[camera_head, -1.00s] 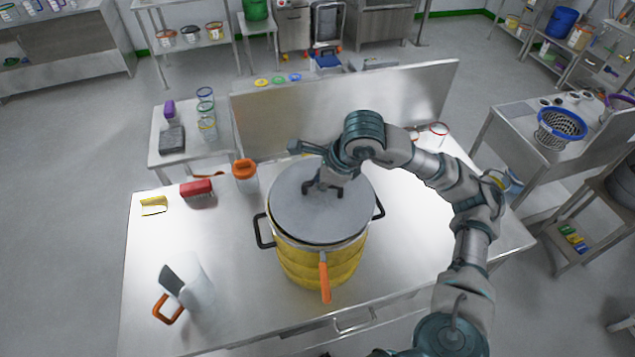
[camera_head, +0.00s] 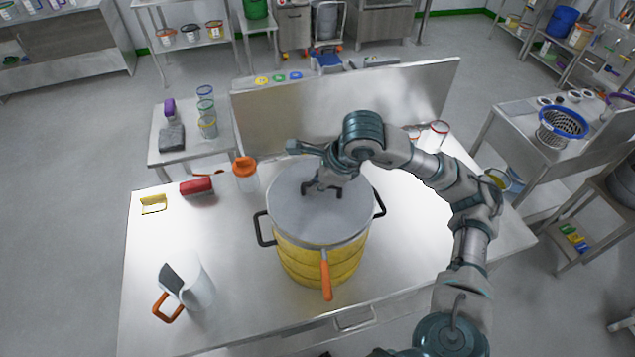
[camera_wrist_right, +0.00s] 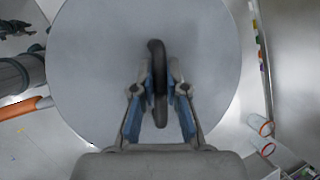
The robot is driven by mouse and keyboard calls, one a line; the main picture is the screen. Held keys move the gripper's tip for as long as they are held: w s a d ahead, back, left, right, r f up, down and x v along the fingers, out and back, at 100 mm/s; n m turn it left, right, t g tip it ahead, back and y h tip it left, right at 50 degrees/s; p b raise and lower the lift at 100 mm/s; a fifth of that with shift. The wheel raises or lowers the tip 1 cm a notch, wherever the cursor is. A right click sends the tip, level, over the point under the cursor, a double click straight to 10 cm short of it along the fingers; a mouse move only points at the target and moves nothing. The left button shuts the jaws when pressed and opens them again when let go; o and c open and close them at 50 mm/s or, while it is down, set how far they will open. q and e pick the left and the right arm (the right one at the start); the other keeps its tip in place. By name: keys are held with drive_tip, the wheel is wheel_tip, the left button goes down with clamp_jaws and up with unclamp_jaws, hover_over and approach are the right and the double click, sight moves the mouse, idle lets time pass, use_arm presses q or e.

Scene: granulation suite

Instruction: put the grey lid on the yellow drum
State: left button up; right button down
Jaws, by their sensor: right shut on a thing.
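The grey lid (camera_head: 300,215) is a wide flat disc over the top of the yellow drum (camera_head: 318,265) in the head view. I cannot tell whether it touches the drum's rim all round. My right gripper (camera_head: 322,188) is above the lid and shut on its dark handle. In the right wrist view the two fingers of the gripper (camera_wrist_right: 160,92) close on the handle from both sides, and the lid (camera_wrist_right: 95,60) fills the middle. The lid hides the drum's opening. My left gripper is not in view.
An orange-handled tool (camera_head: 326,280) hangs at the drum's front. Black side handles (camera_head: 262,228) stick out. A steel splash panel (camera_head: 345,110) rises behind.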

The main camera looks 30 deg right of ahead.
drive_tip(key=shift+f+b, duration=0.2)
drive_tip(key=shift+b, duration=0.1)
idle(0.4)
drive_tip(key=c, duration=1.1)
unclamp_jaws()
drive_tip(key=v, duration=1.1)
drive_tip(key=shift+r, duration=0.35)
drive_tip(key=shift+d, duration=0.1)
